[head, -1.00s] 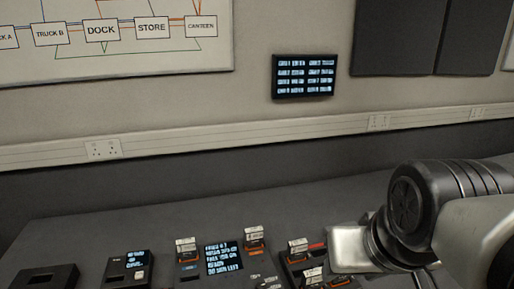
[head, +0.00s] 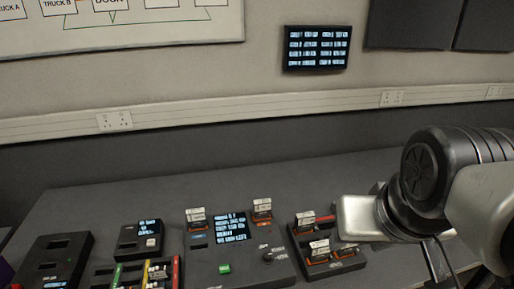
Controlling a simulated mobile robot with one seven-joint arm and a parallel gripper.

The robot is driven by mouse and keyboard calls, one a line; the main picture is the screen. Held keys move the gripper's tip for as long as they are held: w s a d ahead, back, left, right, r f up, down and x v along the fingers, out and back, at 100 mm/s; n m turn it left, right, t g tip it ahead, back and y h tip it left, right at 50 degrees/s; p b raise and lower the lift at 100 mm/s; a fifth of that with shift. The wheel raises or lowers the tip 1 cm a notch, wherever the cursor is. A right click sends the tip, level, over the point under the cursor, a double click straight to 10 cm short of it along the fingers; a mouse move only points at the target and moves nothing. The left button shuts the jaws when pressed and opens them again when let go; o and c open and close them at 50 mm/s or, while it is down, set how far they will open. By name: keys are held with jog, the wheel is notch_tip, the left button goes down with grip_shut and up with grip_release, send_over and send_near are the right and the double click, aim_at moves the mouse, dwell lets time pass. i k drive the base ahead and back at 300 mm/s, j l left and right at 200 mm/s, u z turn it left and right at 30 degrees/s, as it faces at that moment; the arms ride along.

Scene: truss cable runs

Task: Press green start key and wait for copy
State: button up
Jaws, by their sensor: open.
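The green start key (head: 224,268) sits on the front part of a dark copier box (head: 251,273) on the grey bench. The box has a lit screen (head: 231,228) with white and bluish text too small to read surely. A card or cartridge with a white label stands at the box's left slot (head: 196,215) and another at its right slot (head: 262,206). A dark knob shows right of the key. My arm comes in from the right, over the bench. My gripper's fingers are not in view, and nothing of mine touches the key.
A small box with a screen (head: 149,227) stands left of the copier, with a rack of coloured items before it. A dark slotted box (head: 57,262) lies far left. A holder with labelled cards (head: 337,262) stands right. The bench behind is clear; a display (head: 317,48) hangs on the wall.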

aim_at(224, 269)
jog(key=i+j+u, duration=0.1)
jog(key=u, duration=0.95)
jog(key=k, duration=0.1)
